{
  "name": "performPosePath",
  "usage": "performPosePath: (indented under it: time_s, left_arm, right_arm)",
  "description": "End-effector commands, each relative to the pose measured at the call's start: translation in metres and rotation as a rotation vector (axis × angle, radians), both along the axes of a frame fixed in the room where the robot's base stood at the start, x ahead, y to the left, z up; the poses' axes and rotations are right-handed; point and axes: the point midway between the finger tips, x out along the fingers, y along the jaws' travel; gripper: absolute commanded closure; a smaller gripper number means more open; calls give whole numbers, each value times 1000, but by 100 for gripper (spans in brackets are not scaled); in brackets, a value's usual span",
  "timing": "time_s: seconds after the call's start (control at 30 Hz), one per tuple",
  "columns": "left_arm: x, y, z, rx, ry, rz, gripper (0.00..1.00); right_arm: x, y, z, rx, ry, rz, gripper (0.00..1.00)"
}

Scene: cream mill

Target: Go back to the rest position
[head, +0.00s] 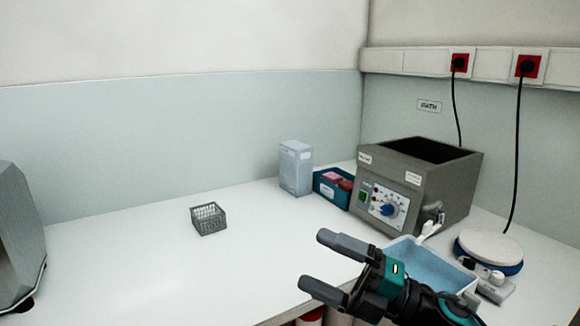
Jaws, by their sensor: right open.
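My right gripper (330,266) is in the lower middle of the head view, above the front edge of the white bench. Its two grey fingers point left and are spread apart with nothing between them. The gripper hides part of a blue-lined white tray (425,265) behind it. My left gripper is not in view.
A grey wire basket (208,218) stands on the white bench (130,250). A pale box (296,168), a blue bin (331,190) and a grey bath unit (440,185) stand behind. A round white-topped device (489,248) sits right. The bench's left middle is clear.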

Motion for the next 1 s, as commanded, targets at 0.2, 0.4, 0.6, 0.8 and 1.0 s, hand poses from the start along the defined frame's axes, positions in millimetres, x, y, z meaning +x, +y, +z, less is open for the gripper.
performPosePath:
  time_s: [0.2, 0.4, 0.6, 0.8, 1.0]
  left_arm:
    - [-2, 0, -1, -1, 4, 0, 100]
    - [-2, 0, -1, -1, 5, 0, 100]
    - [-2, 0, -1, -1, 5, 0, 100]
    - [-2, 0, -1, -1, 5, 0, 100]
    - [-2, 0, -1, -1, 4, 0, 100]
  right_arm:
    - [0, -39, -70, 374, 483, -301, 4]
    - [-34, -86, -176, 615, 976, -610, 4]
    - [-110, -115, -274, 753, 1419, -872, 4]
    - [-158, -123, -313, 798, 1628, -988, 4]
    - [-164, -124, -317, 803, 1654, -1003, 4]
